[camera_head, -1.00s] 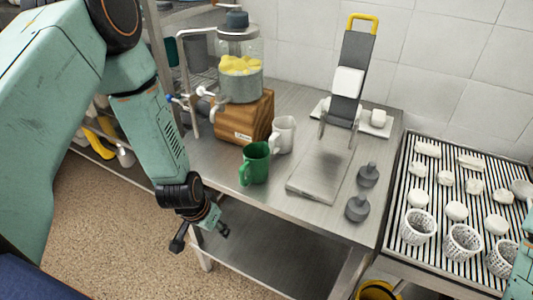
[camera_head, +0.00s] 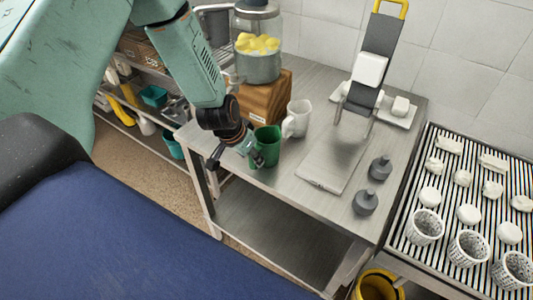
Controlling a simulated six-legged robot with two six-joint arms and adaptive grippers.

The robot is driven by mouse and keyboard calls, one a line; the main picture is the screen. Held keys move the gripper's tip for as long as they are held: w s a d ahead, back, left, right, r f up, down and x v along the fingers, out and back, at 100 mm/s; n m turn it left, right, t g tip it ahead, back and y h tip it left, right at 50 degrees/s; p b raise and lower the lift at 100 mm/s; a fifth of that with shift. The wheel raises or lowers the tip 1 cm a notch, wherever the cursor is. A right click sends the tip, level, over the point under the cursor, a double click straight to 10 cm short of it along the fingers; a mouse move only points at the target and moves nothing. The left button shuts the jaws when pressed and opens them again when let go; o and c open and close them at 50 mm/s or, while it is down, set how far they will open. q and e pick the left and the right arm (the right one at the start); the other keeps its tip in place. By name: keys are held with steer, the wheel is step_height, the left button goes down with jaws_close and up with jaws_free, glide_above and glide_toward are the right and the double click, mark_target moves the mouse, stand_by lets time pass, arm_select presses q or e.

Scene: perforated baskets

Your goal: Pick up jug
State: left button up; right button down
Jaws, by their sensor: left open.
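A green jug (camera_head: 269,145) stands upright on the steel table, near its front left edge. A white jug (camera_head: 299,117) stands just behind it and to its right, with its handle to the left. My left gripper (camera_head: 254,157) is at the left side of the green jug, by its handle side, and is open. The gripper partly covers the handle side, and I cannot tell whether a finger touches it. My right gripper is out of view.
A juice dispenser (camera_head: 258,55) on a wooden base (camera_head: 272,97) stands behind the jugs. A slicer-like press (camera_head: 367,70), a flat plate (camera_head: 327,172) and two grey weights (camera_head: 365,203) lie to the right. White perforated baskets (camera_head: 468,248) stand on a striped rack (camera_head: 416,190).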

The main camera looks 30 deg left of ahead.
arm_select(q)
steer(key=b+x, duration=0.2)
steer(key=x, duration=0.1)
steer(key=shift+w+a+f, duration=0.2)
steer(key=shift+f, duration=0.15)
steer(key=shift+f+b, duration=0.3)
steer(key=shift+b, duration=0.05)
steer(key=shift+w+d+f+b, duration=0.1)
steer(key=shift+d+f+b, duration=0.2)
steer(key=shift+b, duration=0.1)
steer(key=shift+w+f, duration=0.1)
steer(key=shift+w, duration=0.1)
steer(key=shift+w+a+f, duration=0.15)
steer(key=c, duration=0.3)
steer(key=shift+s+r, duration=0.25)
steer(key=c, duration=0.3)
steer(key=shift+w+f, duration=0.15)
jaws_close()
